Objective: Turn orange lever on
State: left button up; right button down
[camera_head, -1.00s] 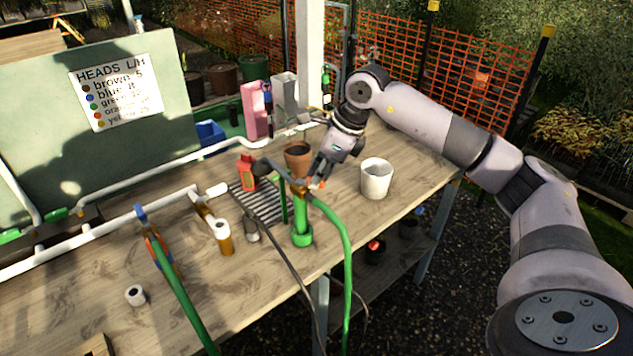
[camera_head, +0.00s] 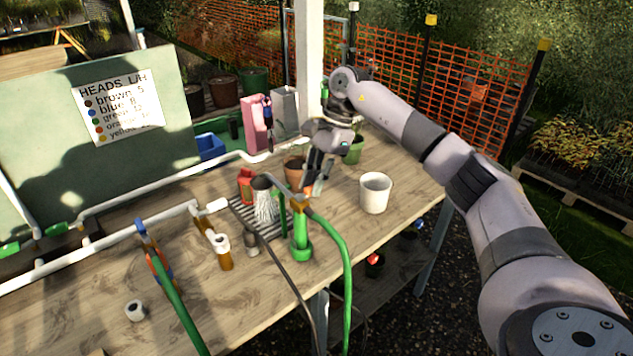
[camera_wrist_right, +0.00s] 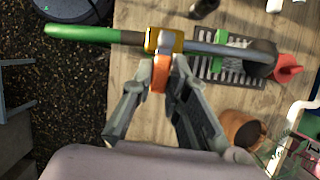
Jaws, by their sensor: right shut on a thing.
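The orange lever (camera_head: 308,188) sits on a brass valve (camera_head: 298,202) on top of a green upright stand (camera_head: 301,235). My right gripper (camera_head: 313,189) is at the lever. In the right wrist view, the lever (camera_wrist_right: 160,76) lies between the closed fingertips, beside the brass valve (camera_wrist_right: 165,40). A green hose (camera_head: 345,255) runs from one side of the valve, and a grey wand with a spray head (camera_head: 262,182) from the other. Pale streaks like water fall from the head onto a slatted grate (camera_head: 243,213). My left gripper is out of view.
A green pot (camera_head: 352,150) is behind my gripper. A white pipe and a second hose cross the left of the bench.

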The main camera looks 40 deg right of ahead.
jog(key=shift+w+n, duration=0.2)
jog(key=shift+n, duration=0.3)
jog(key=c, duration=1.6)
grip_release()
jog(key=shift+o, duration=0.2)
jog(key=v, duration=1.2)
jog(key=shift+w, duration=0.15)
jog(key=shift+a, duration=0.15)
